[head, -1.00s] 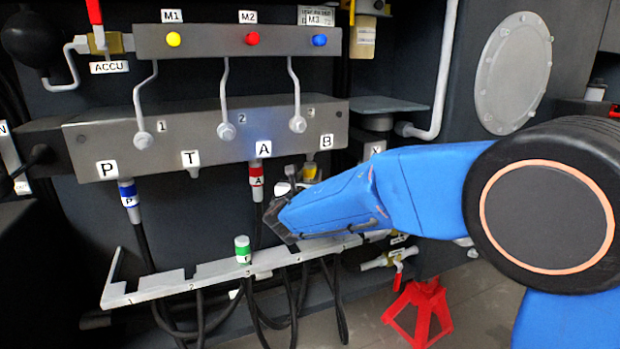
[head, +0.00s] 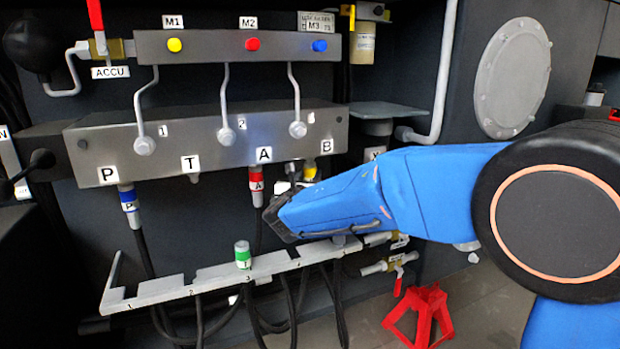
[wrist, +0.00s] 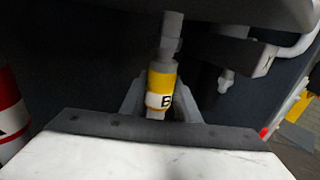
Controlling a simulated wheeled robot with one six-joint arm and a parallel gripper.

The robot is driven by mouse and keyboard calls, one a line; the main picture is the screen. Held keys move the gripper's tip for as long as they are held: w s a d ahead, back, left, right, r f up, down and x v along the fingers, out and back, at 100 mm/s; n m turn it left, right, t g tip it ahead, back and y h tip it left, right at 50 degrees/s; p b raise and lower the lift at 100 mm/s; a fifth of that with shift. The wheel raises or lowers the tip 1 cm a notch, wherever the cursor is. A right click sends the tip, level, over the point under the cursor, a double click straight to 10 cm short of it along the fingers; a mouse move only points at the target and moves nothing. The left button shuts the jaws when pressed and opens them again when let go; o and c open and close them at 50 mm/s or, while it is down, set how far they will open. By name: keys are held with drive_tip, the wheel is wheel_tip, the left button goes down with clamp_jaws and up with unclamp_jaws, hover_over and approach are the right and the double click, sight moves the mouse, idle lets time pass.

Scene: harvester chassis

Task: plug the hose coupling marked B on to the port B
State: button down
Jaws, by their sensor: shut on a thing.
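The hose coupling B (wrist: 160,80) has a yellow band and a white label with B. In the wrist view it stands nearly upright between the two fingers of my gripper (wrist: 159,101), which is shut on it. Its grey top is right under the grey stub of port B (wrist: 171,32), slightly out of line with it; I cannot tell if they touch or are joined. In the head view the coupling's yellow band (head: 310,170) shows below the port plate marked B (head: 326,146). My gripper's wrist part hides the coupling's lower end and hose.
A red-banded coupling (head: 256,182) on port A hangs close to the left. A blue coupling (head: 128,198) is on port P. A green coupling (head: 242,254) stands in the slotted rack (head: 165,290) below, among hanging hoses. A grey pipe elbow (wrist: 300,42) is at the right.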

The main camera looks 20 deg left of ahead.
drive_tip(key=shift+r, duration=0.7)
drive_tip(key=c, duration=1.3)
unclamp_jaws()
drive_tip(key=shift+o, duration=0.2)
drive_tip(key=shift+f, duration=0.1)
